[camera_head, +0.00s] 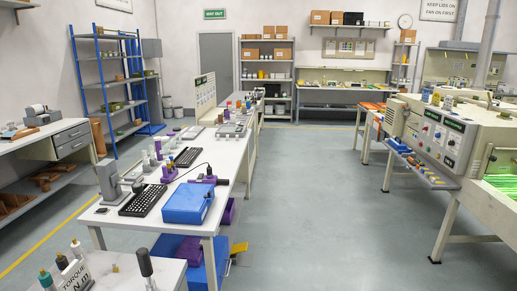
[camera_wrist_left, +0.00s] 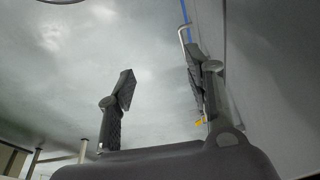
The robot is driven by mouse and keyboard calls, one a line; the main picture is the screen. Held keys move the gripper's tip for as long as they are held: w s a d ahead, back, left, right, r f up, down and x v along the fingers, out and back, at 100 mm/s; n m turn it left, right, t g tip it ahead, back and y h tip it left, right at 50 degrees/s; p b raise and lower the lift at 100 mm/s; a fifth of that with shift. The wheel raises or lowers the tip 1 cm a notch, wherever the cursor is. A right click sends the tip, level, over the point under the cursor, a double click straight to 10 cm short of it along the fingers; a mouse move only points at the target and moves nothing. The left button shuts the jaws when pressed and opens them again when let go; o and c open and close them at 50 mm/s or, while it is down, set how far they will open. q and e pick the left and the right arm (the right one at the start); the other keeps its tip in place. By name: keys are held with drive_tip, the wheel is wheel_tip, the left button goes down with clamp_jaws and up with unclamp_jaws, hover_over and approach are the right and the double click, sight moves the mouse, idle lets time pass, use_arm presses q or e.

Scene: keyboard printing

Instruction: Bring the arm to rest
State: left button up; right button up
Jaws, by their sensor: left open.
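My left gripper (camera_wrist_left: 158,72) shows in the left wrist view. Its two dark fingers stand well apart and nothing is between them. Behind the fingers is a blurred grey surface that I cannot identify for sure. Neither of my arms shows in the head view, and my right gripper is in neither view.
In the head view, a long white workbench (camera_head: 215,165) carries a black keyboard (camera_head: 143,200), a blue box (camera_head: 187,203) and small parts. A torque station (camera_head: 75,275) is at the near left. A large machine (camera_head: 440,135) stands at the right. The grey floor (camera_head: 320,200) between is clear.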

use_arm(q)
wheel_tip(320, 180, down, 12)
drive_tip(key=s, duration=0.2)
drive_tip(key=s+a+f+g, duration=0.2)
drive_tip(key=s+a+f, duration=0.1)
drive_tip(key=s+f, duration=1.5)
drive_tip(key=shift+a+f, duration=0.15)
drive_tip(key=shift+f, duration=0.3)
